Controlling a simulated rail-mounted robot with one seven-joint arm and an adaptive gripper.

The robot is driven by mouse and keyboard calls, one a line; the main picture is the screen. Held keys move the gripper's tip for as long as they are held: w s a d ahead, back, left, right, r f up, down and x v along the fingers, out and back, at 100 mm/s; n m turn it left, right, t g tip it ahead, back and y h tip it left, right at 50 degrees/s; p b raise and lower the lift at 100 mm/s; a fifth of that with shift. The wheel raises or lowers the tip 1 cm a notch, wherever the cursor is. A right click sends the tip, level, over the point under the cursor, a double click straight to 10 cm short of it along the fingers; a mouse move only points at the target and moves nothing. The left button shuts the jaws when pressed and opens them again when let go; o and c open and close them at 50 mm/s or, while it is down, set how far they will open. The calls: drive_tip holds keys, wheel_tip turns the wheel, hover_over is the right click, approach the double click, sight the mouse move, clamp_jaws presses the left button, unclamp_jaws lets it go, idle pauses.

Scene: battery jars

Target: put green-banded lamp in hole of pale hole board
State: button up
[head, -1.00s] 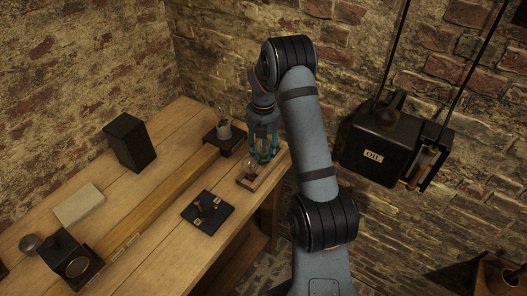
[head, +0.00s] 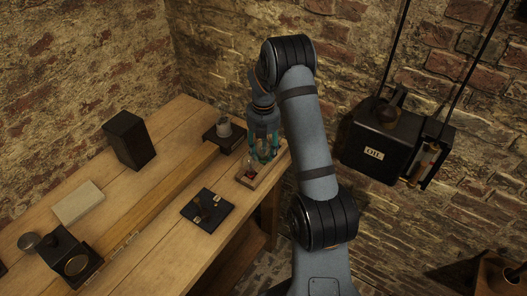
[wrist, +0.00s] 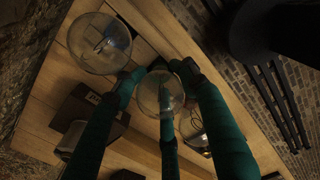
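The pale hole board (head: 247,182) lies near the table's right end in the head view. A clear glass bulb (head: 250,160) stands above its left part, with a reddish spot at its foot. My gripper (head: 266,155) points down over the board's far right part, its teal fingers low. In the wrist view, my fingers (wrist: 158,75) stand around a clear glass lamp (wrist: 160,96) and appear closed on it. A second bulb (wrist: 98,42) shows at upper left, apart from the fingers. No green band can be made out, and the lamp's base and the hole are hidden.
A dark stand (head: 216,143) with a grey jar (head: 224,128) is just left of my gripper. A black plate with small fittings (head: 208,211) lies nearer. A tall black box (head: 129,142) stands further left. A hanging OIL tin (head: 380,140) is right of my arm.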

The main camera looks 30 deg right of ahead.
drive_tip(key=o, duration=0.5)
wheel_tip(320, 180, up, 12)
drive_tip(key=shift+r, duration=0.1)
idle(0.5)
drive_tip(key=shift+f, duration=0.2)
wheel_tip(320, 180, down, 12)
drive_tip(key=shift+r, duration=0.4)
drive_tip(key=shift+f, duration=0.1)
idle(0.4)
